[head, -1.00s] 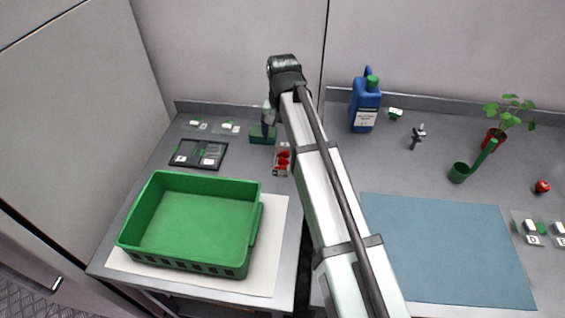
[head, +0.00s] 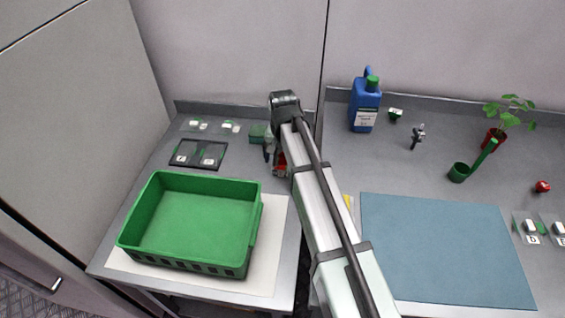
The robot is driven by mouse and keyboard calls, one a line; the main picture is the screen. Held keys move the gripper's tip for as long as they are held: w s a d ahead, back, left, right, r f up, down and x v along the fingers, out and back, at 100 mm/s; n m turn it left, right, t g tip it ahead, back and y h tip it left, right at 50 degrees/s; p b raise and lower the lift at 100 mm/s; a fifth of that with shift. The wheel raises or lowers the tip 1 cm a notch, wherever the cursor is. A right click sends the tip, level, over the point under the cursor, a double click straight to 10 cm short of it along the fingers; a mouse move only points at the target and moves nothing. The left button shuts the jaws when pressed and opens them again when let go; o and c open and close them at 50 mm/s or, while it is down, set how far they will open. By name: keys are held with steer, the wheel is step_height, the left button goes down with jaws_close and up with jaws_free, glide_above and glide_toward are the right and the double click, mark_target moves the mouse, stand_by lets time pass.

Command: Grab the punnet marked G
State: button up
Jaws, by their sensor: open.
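I cannot read a G on any punnet. A punnet with red berries (head: 281,165) stands at the right of the left-hand bench, partly hidden by my arm. My gripper (head: 268,153) is open just beside or above it; I cannot tell whether they touch. At the far right are punnets marked D (head: 530,232) and apparently E (head: 557,230).
A large green crate (head: 178,262) stands on a white mat at the front left. A green block (head: 258,132) is behind my gripper.

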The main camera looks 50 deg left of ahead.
steer(key=shift+f, duration=0.5)
steer(key=shift+c, duration=0.2)
steer(key=c, duration=1)
